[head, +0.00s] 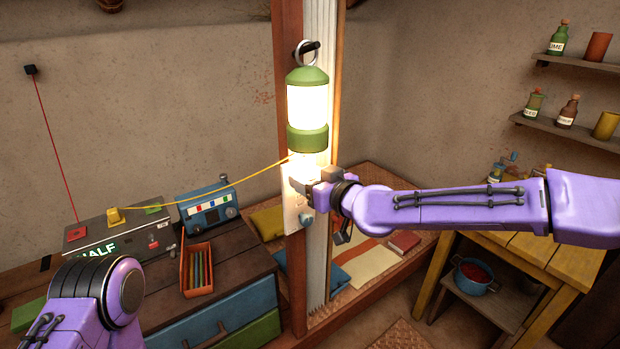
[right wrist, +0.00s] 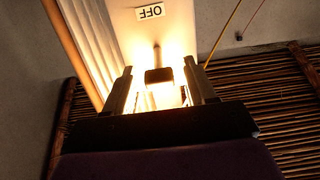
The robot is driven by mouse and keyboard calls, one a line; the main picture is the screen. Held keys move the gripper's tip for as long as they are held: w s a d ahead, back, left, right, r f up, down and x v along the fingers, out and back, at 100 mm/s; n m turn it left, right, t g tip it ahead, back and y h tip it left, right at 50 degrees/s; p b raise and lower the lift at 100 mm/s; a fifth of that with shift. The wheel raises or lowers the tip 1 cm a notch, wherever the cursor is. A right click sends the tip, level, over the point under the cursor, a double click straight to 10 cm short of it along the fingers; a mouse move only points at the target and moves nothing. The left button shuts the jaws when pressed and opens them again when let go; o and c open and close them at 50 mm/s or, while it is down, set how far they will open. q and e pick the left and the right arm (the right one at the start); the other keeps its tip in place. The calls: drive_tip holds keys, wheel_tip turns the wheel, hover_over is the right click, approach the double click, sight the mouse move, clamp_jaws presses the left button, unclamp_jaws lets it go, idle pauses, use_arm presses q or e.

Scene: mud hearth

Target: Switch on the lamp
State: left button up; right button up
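The green lamp (head: 307,105) hangs from a hook on the wooden post, and its glass glows bright white. Below it a pale switch plate (head: 294,212) is fixed to the post. In the right wrist view the plate bears an upside-down OFF label (right wrist: 150,12). My right gripper (head: 306,181) is at the plate, just under the lamp. In the right wrist view its two fingers (right wrist: 160,88) stand apart, with the dark switch lever (right wrist: 158,75) between them and gaps on both sides. Glare hides whether anything touches. My left gripper is out of view; only my left arm shows.
A yellow cord (head: 215,194) runs from the post to a grey box (head: 118,232) on the chest at left. A blue radio (head: 210,207) and an orange pencil tray (head: 197,270) stand there. A yellow table (head: 530,250) is below my right arm.

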drive_tip(key=shift+s+d, duration=0.15)
drive_tip(key=shift+s, duration=0.15)
drive_tip(key=b+v, duration=0.3)
drive_tip(key=v, duration=0.7)
drive_tip(key=shift+w+r, duration=0.1)
